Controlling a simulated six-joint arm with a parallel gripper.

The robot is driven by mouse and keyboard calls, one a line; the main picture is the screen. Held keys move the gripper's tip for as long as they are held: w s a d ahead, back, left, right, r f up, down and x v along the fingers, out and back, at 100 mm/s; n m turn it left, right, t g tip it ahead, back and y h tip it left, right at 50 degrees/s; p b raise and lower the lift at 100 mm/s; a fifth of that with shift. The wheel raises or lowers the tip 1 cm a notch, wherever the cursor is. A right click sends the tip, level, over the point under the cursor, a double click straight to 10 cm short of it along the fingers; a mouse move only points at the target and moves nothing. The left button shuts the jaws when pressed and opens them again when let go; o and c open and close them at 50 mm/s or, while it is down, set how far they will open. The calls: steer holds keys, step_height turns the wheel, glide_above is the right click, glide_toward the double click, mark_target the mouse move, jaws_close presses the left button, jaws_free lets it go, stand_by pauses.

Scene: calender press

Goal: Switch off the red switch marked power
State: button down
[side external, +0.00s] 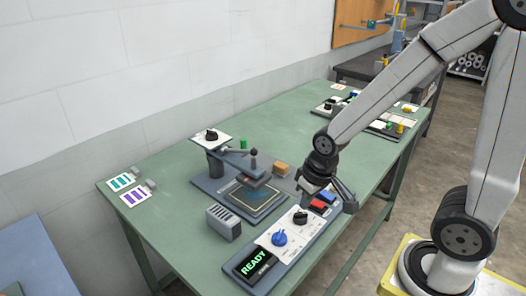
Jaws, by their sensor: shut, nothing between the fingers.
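The red switch (317,205) sits near the far end of a white-faced control panel (268,243), beside a blue switch (327,196). Any marking on it is too small to read, and I cannot tell its position. My gripper (342,201) is shut and empty. It is low over the far end of the panel, close to the two switches. I cannot tell whether it touches either one.
The panel also carries a black knob (300,216), a blue knob (279,238) and a display reading READY (253,264). A press (253,165), a grey slotted block (223,222) and an orange block (281,168) stand nearby.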

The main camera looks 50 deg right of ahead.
steer(key=shift+s+a+n, duration=0.3)
steer(key=shift+s+n, duration=0.05)
steer(key=shift+n, duration=0.15)
steer(key=c, duration=1.3)
jaws_free()
steer(key=shift+f, duration=0.1)
steer(key=o, duration=0.7)
steer(key=shift+w+d, duration=0.1)
steer(key=shift+d, duration=0.05)
steer(key=shift+o, duration=1.2)
steer(key=w+d+f+g, duration=0.1)
steer(key=w+d+f, duration=0.1)
steer(key=d, duration=0.5)
steer(key=shift+w, duration=0.9)
steer(key=g, duration=0.1)
glide_toward(316, 202)
steer(key=shift+a+f, duration=0.3)
steer(key=shift+a, duration=0.25)
steer(key=shift+w+d+f, duration=0.1)
steer(key=shift+d+f, duration=0.1)
steer(key=shift+d, duration=0.3)
steer(key=shift+f, duration=0.1)
steer(key=shift+f, duration=3.8)
